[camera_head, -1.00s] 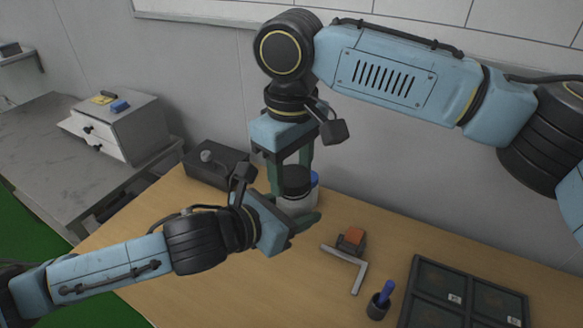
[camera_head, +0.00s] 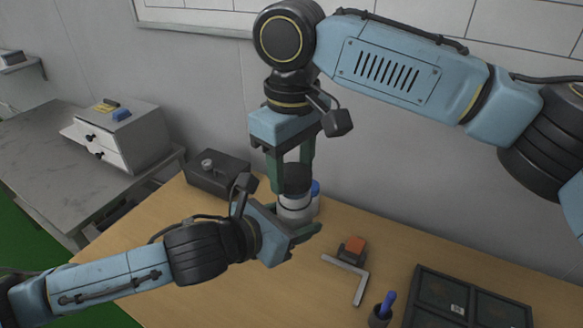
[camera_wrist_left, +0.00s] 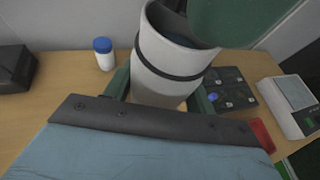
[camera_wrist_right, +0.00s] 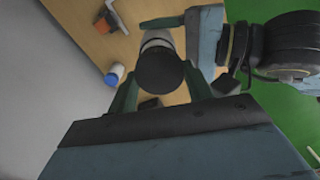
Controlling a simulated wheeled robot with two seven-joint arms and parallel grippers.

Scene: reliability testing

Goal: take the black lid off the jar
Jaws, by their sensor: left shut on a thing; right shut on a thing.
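The white jar (camera_head: 290,214) is upright between the fingers of my left gripper (camera_head: 300,238), which is shut on it. In the left wrist view the jar (camera_wrist_left: 165,75) has a dark band around it, and its top looks open. The black lid (camera_head: 295,180) is directly above the jar, between the downward fingers of my right gripper (camera_head: 291,178), shut on it. In the right wrist view the round lid (camera_wrist_right: 160,70) covers part of the jar (camera_wrist_right: 155,38). A white band shows below the lid; whether they still touch is unclear.
A blue-capped white bottle (camera_wrist_left: 104,60) stands close behind the jar. A dark box (camera_head: 215,180) is at the back left. An orange-topped block (camera_head: 353,248), an angle piece (camera_head: 358,285), a cup with a blue item (camera_head: 380,316) and a dark tray (camera_head: 425,285) lie to the right.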

